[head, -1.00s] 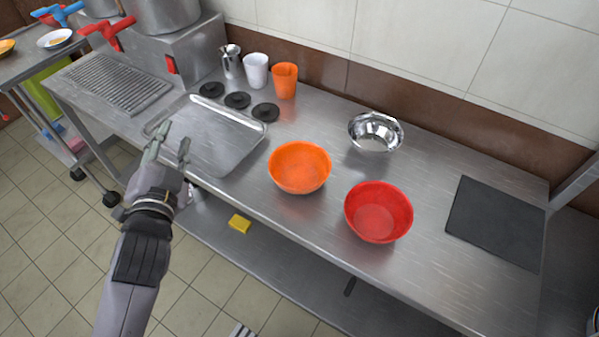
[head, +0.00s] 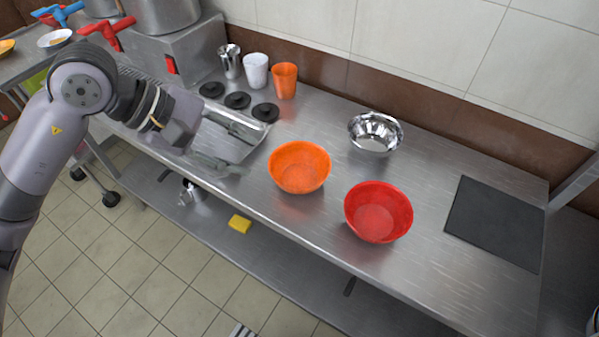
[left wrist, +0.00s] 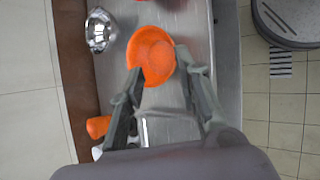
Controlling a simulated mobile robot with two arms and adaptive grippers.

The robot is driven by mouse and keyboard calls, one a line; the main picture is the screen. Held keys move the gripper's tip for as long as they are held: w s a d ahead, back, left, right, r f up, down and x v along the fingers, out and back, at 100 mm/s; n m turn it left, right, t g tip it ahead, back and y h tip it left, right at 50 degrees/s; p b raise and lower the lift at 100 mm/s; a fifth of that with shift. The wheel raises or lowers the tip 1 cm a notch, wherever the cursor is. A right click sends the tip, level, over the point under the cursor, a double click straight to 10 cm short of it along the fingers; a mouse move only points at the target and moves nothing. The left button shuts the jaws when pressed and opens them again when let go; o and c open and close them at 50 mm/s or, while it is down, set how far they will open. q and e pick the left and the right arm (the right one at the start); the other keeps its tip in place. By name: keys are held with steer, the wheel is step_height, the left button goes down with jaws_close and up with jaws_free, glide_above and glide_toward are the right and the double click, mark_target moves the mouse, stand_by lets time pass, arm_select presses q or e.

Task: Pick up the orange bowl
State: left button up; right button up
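The orange bowl (head: 300,168) stands upright and empty on the steel counter, left of the red bowl. In the left wrist view the orange bowl (left wrist: 152,57) lies just beyond my fingertips. My left gripper (head: 244,150) is left of the bowl, above the tray's right end, with its two fingers spread. In the left wrist view the open left gripper (left wrist: 158,62) has nothing between its fingers except the view of the bowl's near part. My right gripper is not in view.
A red bowl (head: 379,212) and a steel bowl (head: 375,133) stand near the orange bowl. An orange cup (head: 285,81), a white cup (head: 256,71) and black discs (head: 237,100) are behind. A dark board (head: 495,222) lies right; counter between is clear.

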arm_select(q)
steer(key=shift+t+y, duration=0.3)
steer(key=shift+y, duration=0.3)
steer(key=p+x, duration=0.1)
steer(key=x, duration=0.2)
steer(key=a+p+x, duration=0.1)
steer(key=x, duration=0.3)
steer(key=w+a+f+p+x, duration=0.1)
steer(key=x, duration=0.3)
steer(key=shift+d+f, duration=0.1)
steer(key=shift+f, duration=0.05)
steer(key=x, duration=0.1)
steer(key=p+x, duration=0.1)
steer(key=x, duration=0.1)
steer(key=p+x, duration=0.1)
steer(key=x, duration=0.1)
steer(key=shift+s+d+f, duration=0.15)
steer(key=shift+s+d, duration=0.05)
steer(key=shift+s, duration=0.05)
steer(key=shift+f, duration=0.1)
steer(key=shift+c, duration=0.2)
jaws_close()
